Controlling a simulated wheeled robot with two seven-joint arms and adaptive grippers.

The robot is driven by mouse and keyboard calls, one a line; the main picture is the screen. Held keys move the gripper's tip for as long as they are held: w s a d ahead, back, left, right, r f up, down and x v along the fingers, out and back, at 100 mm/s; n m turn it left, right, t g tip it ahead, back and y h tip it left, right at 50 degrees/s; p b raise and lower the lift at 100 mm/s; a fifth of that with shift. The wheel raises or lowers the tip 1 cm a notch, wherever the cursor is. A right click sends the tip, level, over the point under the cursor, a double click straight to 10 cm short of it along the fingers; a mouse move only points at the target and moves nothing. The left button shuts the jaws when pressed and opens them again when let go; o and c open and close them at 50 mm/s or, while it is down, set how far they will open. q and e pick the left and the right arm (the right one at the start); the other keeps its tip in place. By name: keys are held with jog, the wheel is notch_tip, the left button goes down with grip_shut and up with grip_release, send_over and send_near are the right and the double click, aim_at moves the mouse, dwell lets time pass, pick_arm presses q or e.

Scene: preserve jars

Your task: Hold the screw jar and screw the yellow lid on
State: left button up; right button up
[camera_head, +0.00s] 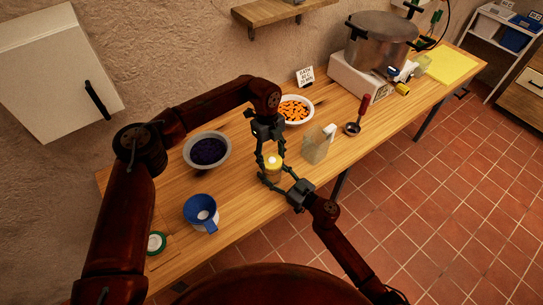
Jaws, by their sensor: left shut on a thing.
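The yellow lid (272,159) is at the top of the small screw jar (272,173), over the front part of the wooden table. My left gripper (271,153) comes down from above and is shut on the yellow lid. My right gripper (275,180) reaches in from the lower right, with its fingers around the jar's lower part. The fingers hide much of the jar. Whether they press on the glass is too small to tell. I cannot tell whether the lid sits flat on the jar's rim.
A bowl of dark berries (208,150), a blue funnel (201,212) and a white-and-green lid (155,242) are at the left. A bowl of orange pieces (295,109) stands behind my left gripper. A carton (316,145), a ladle (354,127) and a big pot (380,40) are to the right.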

pick_arm(q)
jog(key=m, duration=0.5)
jog(key=shift+y, duration=0.3)
jog(key=m, duration=0.5)
jog(key=shift+d+m+y, duration=0.1)
jog(key=shift+m+y, duration=0.2)
jog(key=shift+m, duration=0.1)
jog(key=m, duration=0.6)
jog(key=shift+y, duration=0.3)
jog(key=m, duration=0.4)
jog(key=shift+m+t, duration=0.3)
jog(key=shift+t, duration=0.1)
jog(key=m, duration=0.6)
jog(key=shift+m+t, duration=0.3)
jog(key=shift+t, duration=0.1)
jog(key=m, duration=0.4)
jog(key=shift+s, duration=0.1)
jog(key=m, duration=0.3)
jog(key=shift+t, duration=0.4)
jog(key=o, duration=1)
jog(key=shift+f, duration=0.1)
